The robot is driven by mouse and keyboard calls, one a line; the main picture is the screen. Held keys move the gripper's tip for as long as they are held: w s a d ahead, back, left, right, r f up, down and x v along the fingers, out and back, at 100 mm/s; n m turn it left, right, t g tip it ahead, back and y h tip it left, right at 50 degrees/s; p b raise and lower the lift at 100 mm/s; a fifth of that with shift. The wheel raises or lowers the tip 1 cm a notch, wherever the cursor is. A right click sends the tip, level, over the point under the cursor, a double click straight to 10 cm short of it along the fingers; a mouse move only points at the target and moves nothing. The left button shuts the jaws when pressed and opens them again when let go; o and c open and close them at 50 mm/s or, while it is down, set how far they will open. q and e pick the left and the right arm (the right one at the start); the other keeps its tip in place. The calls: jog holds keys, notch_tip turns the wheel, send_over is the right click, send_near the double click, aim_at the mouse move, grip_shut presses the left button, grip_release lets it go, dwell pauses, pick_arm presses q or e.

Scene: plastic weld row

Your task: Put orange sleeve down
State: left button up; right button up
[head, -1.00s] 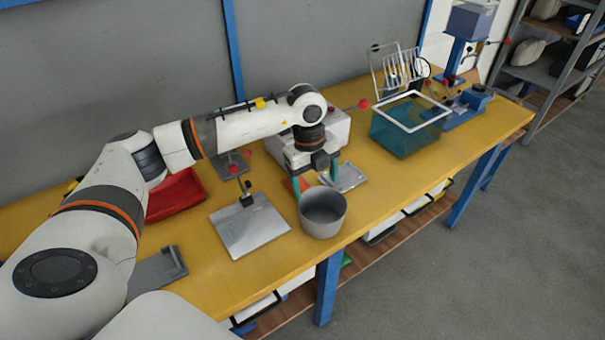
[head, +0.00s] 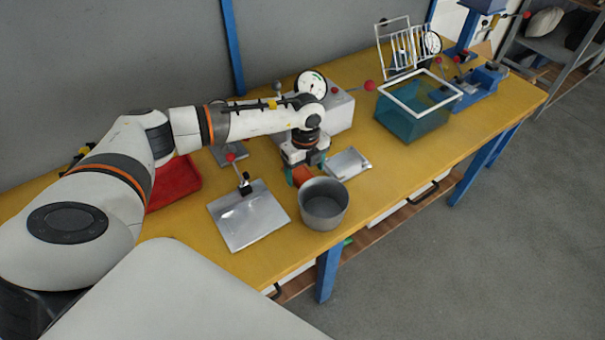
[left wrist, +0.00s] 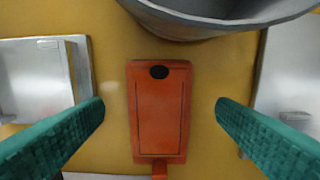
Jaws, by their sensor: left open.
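The orange sleeve (left wrist: 158,115) lies flat on the yellow table, a long box shape with a dark round hole near one end. In the head view the sleeve (head: 302,175) shows partly, just left of the grey pot. My left gripper (left wrist: 161,106) is open above it, with one teal finger on each side and clear gaps to the sleeve. In the head view my left gripper (head: 304,172) is low behind the pot, its fingers mostly hidden. My right gripper is in neither view.
The grey pot (head: 323,205) stands close beside the sleeve. A small metal tray (head: 348,163) is to the right and a metal plate (head: 250,217) to the left. A teal bin (head: 412,125) stands farther right. A white box with a gauge (head: 335,112) is behind.

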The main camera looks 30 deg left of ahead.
pick_arm(q)
jog(key=shift+f, duration=1.15)
jog(key=shift+r, duration=0.1)
jog(key=c, duration=1.2)
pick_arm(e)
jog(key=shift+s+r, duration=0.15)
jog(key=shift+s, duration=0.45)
